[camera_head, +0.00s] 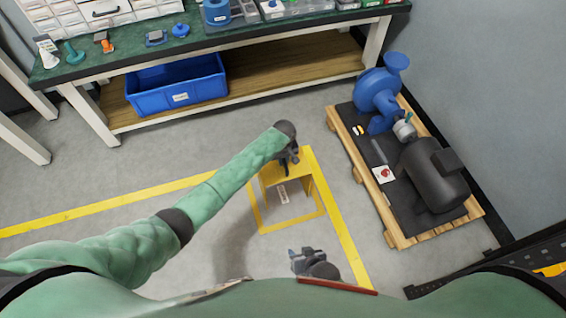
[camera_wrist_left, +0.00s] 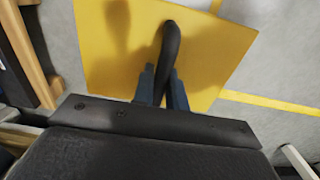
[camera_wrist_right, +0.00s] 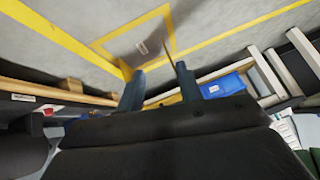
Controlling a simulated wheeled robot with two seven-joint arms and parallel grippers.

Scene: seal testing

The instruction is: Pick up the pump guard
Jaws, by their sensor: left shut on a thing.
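The pump guard (camera_head: 272,174) is a yellow bent-plate cover with a black handle on top. In the head view it is over the back of a yellow floor square. My left gripper (camera_head: 288,167) is shut on the handle from above. In the left wrist view the fingers (camera_wrist_left: 163,85) close around the black handle (camera_wrist_left: 171,45), with the yellow top plate (camera_wrist_left: 110,55) behind. I cannot tell whether the guard touches the floor. My right gripper (camera_head: 303,258) is low near my body, empty; its fingers are apart in the right wrist view (camera_wrist_right: 158,85).
A blue pump (camera_head: 378,88) and dark motor (camera_head: 434,175) stand on a wooden pallet (camera_head: 398,238) to the right. A workbench (camera_head: 260,42) with a blue bin (camera_head: 178,84) on its lower shelf is behind. Yellow tape (camera_head: 110,204) crosses mostly clear grey floor.

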